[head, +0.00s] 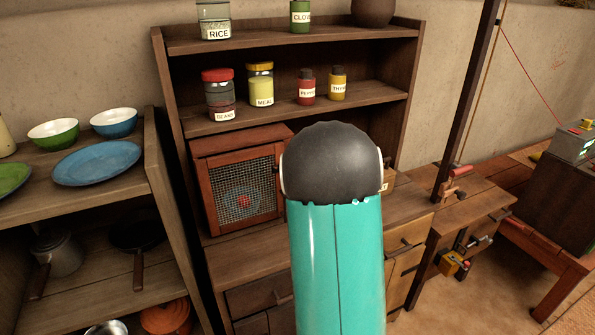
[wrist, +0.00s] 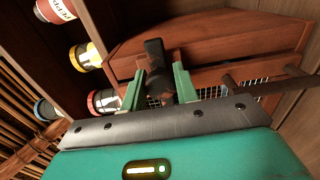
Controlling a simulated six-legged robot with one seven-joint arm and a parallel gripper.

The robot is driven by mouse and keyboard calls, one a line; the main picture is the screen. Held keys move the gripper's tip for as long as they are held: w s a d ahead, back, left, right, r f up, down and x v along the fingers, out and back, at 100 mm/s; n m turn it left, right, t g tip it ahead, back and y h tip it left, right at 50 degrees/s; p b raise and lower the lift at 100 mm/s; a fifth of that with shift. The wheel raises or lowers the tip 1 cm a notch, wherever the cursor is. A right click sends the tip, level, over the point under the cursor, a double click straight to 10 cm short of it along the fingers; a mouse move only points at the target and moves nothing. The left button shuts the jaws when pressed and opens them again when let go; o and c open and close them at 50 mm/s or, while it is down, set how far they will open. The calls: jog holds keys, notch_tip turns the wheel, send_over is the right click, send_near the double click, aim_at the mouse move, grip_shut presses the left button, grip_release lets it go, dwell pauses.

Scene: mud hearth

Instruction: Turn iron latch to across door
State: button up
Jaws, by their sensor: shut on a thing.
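The iron latch (wrist: 154,50) is a dark, short bar at the red-brown cabinet (wrist: 220,45) in the wrist view. My gripper (wrist: 159,80) has its two green fingers on either side of the latch and is shut on it. The cabinet's mesh door (head: 240,200) shows in the head view, closed or nearly so, with a blue and red shape behind the mesh. My teal and black arm hides the gripper and most of the latch area there. The wrist view is tilted, so I cannot tell the latch's exact angle to the door.
Jars stand on the shelf above the cabinet, including a beans jar (head: 219,95) and a meal jar (head: 260,84). A left shelf holds a blue plate (head: 98,163) and bowls. A dark rod (wrist: 265,88) lies close to the right of the gripper in the wrist view.

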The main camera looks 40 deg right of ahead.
dwell(0.3)
jog(key=o, duration=1)
jog(key=v, duration=1.4)
jog(key=shift+w, duration=0.1)
jog(key=shift+r, duration=0.1)
